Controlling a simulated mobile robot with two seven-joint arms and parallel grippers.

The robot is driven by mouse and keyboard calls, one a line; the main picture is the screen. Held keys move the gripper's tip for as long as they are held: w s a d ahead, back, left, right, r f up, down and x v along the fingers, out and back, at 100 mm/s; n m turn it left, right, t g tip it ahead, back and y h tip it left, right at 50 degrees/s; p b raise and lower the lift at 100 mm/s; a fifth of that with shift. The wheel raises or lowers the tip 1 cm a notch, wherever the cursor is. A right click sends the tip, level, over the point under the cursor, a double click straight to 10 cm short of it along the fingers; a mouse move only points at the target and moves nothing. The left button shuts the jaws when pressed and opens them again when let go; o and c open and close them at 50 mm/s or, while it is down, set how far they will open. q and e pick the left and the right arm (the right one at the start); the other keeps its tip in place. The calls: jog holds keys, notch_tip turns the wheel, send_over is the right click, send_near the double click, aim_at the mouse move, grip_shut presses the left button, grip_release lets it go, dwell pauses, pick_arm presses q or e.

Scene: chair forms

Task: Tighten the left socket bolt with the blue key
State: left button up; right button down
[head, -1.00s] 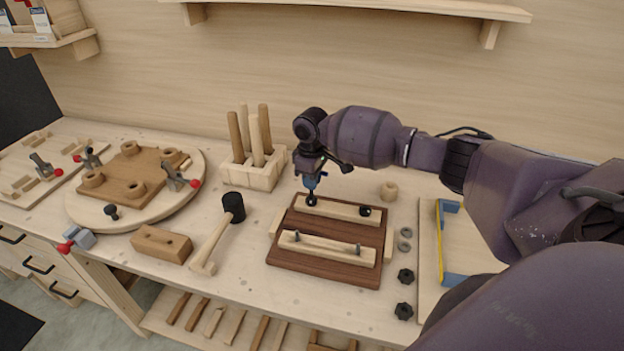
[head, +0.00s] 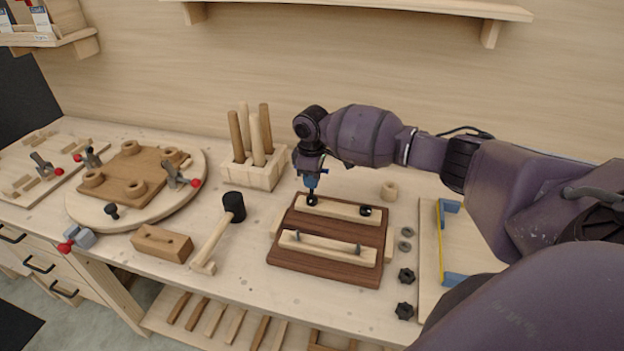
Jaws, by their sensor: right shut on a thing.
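My right gripper (head: 311,180) points down above the far wooden bar of the brown board. It is shut on the blue key (head: 311,184), of which only a small blue part and a dark shaft show. The key stands upright with its lower end at the left socket bolt (head: 312,200), a black round head on the bar's left end. Whether the key is seated in the socket is too small to tell. The right socket bolt (head: 366,211) sits on the same bar (head: 340,208). My left gripper is not in view.
The brown board (head: 325,270) also carries a nearer bar (head: 328,247) with two upright pins. A mallet (head: 233,207), a wooden block (head: 161,243) and a dowel holder (head: 250,172) stand left. Black knobs (head: 406,275) and grey washers (head: 406,232) lie right.

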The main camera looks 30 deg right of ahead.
jog(key=shift+r, duration=2.4)
